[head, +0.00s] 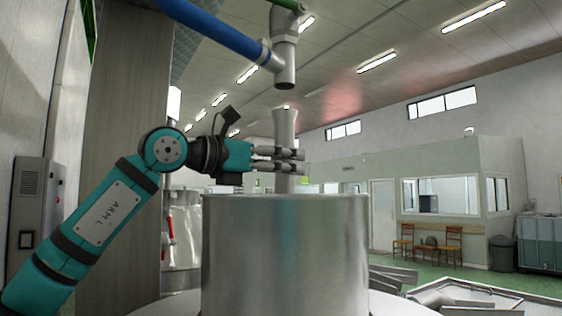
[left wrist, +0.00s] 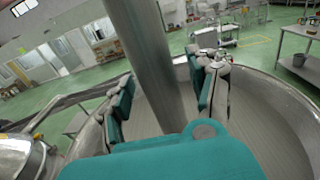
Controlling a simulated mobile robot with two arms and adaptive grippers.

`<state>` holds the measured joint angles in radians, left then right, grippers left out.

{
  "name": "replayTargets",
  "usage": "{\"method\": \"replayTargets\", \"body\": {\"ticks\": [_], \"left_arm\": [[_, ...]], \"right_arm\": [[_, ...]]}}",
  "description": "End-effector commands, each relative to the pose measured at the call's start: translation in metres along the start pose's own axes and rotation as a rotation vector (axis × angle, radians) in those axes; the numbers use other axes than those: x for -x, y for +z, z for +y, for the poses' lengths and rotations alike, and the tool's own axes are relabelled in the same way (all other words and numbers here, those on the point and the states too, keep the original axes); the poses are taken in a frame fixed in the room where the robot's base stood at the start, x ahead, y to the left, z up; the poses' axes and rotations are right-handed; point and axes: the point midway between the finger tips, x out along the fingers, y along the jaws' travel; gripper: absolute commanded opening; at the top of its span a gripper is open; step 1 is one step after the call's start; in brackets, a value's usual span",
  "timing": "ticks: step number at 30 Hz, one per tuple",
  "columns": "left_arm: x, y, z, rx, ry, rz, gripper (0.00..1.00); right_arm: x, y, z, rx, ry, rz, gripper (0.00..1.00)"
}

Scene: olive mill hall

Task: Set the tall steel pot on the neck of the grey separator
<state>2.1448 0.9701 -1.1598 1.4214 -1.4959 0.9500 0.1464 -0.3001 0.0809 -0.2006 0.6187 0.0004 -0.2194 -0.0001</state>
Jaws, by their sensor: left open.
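A slender steel vessel with a flared top, seemingly the tall steel pot (head: 285,125), stands upright behind the near rim of a wide steel drum, seemingly part of the separator (head: 285,255). The drum's rim hides the slender vessel's foot in the head view, so I cannot tell what it rests on. My left gripper (head: 290,160) is open, its fingers around the vessel. In the left wrist view the steel shaft (left wrist: 148,55) passes between the parted fingers (left wrist: 160,95), above the drum's hollow inside (left wrist: 270,120). My right gripper is not in view.
A steel pipe end (head: 285,77) with a blue pipe (head: 215,30) hangs just above the vessel's top. A wide pillar (head: 125,130) stands behind my left arm. Steel troughs (head: 465,295) lie at the lower right. Chairs (head: 428,240) stand far back.

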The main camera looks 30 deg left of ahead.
Motion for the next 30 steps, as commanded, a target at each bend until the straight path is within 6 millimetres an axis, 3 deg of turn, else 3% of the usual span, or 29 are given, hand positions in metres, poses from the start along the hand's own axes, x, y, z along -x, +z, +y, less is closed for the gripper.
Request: {"method": "replayTargets", "body": {"ticks": [5, 12, 18, 23, 30], "left_arm": [[0.023, 0.003, 0.000, 0.000, 0.001, -0.009, 0.60], [0.076, 0.003, 0.000, -0.001, 0.001, -0.012, 0.60], [0.108, 0.004, -0.001, -0.001, 0.000, -0.013, 0.60], [0.120, 0.003, -0.002, -0.002, -0.001, -0.013, 0.60], [0.122, 0.004, -0.002, -0.002, -0.001, -0.013, 0.60]], "right_arm": [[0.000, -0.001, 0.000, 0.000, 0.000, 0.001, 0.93], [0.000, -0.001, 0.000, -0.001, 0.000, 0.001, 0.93], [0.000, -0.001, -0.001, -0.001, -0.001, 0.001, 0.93], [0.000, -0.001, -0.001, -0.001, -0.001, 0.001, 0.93], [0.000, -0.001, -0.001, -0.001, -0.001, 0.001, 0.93]]}}
